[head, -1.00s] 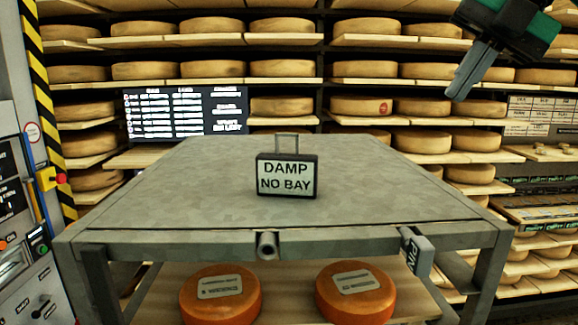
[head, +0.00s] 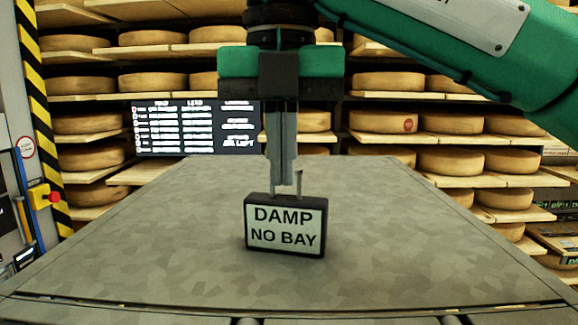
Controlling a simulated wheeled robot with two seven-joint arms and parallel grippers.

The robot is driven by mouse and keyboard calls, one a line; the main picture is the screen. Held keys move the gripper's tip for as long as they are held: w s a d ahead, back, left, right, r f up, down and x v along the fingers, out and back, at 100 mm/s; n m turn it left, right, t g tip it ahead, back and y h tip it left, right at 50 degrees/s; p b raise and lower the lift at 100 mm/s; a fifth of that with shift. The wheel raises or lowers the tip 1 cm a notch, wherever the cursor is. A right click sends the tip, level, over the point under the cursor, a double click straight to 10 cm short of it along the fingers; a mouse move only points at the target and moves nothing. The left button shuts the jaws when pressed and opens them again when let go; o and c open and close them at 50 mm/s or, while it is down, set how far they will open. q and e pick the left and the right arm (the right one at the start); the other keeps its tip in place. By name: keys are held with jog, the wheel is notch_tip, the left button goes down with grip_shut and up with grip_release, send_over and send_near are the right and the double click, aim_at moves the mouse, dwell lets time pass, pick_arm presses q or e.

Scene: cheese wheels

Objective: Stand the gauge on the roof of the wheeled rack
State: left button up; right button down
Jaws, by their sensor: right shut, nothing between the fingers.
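The gauge (head: 285,228) is a small dark box with a white face reading "DAMP NO BAY" and a thin handle on top. It stands upright, turned slightly, on the grey roof of the wheeled rack (head: 150,250). My right gripper (head: 284,188) points straight down just above the gauge, its fingers shut together with nothing between them. The fingers overlap the handle in the picture and hide part of it; I cannot tell whether they touch it. My left gripper is not in view.
The rest of the roof is clear. Shelves of cheese wheels (head: 383,119) stand behind the rack, with a dark text screen (head: 195,128) in front of them. A yellow-black striped post (head: 40,100) and a control panel are at the left.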

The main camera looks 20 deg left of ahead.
aim_at(286, 210)
jog(key=f+p, duration=0.2)
jog(key=f, duration=0.6)
jog(key=shift+w+f, duration=0.1)
jog(key=shift+w, duration=0.1)
jog(key=shift+w+a+p, duration=0.2)
jog(key=shift+w+p, duration=0.7)
jog(key=shift+w, duration=0.05)
jog(key=shift+w+a+f+p, duration=0.15)
jog(key=shift+w+a+p, duration=0.15)
jog(key=shift+w, duration=0.4)
jog(key=shift+w+f, duration=0.1)
jog(key=shift+w, duration=0.1)
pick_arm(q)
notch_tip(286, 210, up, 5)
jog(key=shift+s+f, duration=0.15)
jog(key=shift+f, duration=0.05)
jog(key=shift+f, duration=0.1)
